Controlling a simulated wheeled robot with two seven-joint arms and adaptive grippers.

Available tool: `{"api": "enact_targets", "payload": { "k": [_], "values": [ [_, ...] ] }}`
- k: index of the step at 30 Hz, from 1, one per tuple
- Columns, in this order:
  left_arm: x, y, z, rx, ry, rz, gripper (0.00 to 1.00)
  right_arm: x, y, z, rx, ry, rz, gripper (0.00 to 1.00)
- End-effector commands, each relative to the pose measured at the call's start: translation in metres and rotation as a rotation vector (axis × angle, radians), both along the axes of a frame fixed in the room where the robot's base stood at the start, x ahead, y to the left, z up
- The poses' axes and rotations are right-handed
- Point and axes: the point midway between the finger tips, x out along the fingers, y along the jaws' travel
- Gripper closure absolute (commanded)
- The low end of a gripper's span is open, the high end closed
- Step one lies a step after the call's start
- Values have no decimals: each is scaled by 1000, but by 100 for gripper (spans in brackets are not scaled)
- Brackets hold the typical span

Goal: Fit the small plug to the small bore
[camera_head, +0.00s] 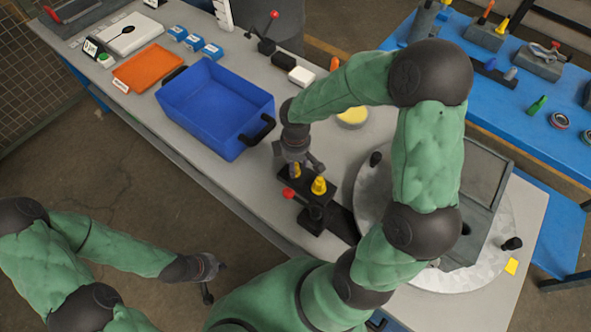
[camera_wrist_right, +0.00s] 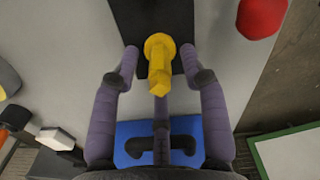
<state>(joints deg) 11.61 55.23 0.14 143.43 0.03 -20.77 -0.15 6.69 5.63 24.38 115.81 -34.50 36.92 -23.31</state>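A yellow plug (camera_wrist_right: 159,68) with a round flange and a narrower faceted end stands at the black block in the right wrist view. My right gripper (camera_wrist_right: 159,58) is open, its fingers on both sides of this plug with gaps showing. In the head view my right gripper (camera_head: 298,164) is low over the black block (camera_head: 308,191), with a yellow plug (camera_head: 296,170) partly hidden at its fingers. A second yellow plug (camera_head: 319,186) stands upright on the block. My left gripper (camera_head: 211,283) hangs away from the bench; its opening is unclear. I cannot make out the small bore.
A red knob (camera_head: 288,194) sits beside the block. A blue bin (camera_head: 227,141) with black handles is close to my right gripper. A round metal plate (camera_head: 440,275) with a grey housing lies to the right. A blue table (camera_head: 510,105) with loose parts stands behind.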

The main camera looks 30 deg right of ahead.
Motion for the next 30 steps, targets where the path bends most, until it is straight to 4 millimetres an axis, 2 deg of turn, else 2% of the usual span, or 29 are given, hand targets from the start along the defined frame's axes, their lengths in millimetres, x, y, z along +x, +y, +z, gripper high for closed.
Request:
{"api": "enact_targets", "payload": {
  "k": [1,3,4,14,19,26,30],
  "values": [
    [0,0,0,0,0,0,100,0,0,0,0,0,0,76],
    [0,0,0,0,0,0,100,0,0,0,0,0,0,95],
    [0,0,0,0,0,0,100,0,0,0,0,0,0,100],
    [0,0,0,0,0,0,100,0,0,0,0,0,0,100],
    [0,0,3,0,0,0,100,1,0,7,0,-1,0,100],
    [0,0,16,0,0,0,100,1,0,36,-1,-5,-1,100],
    [0,0,23,0,0,0,100,-12,14,57,0,-4,3,100]
  ]
}}
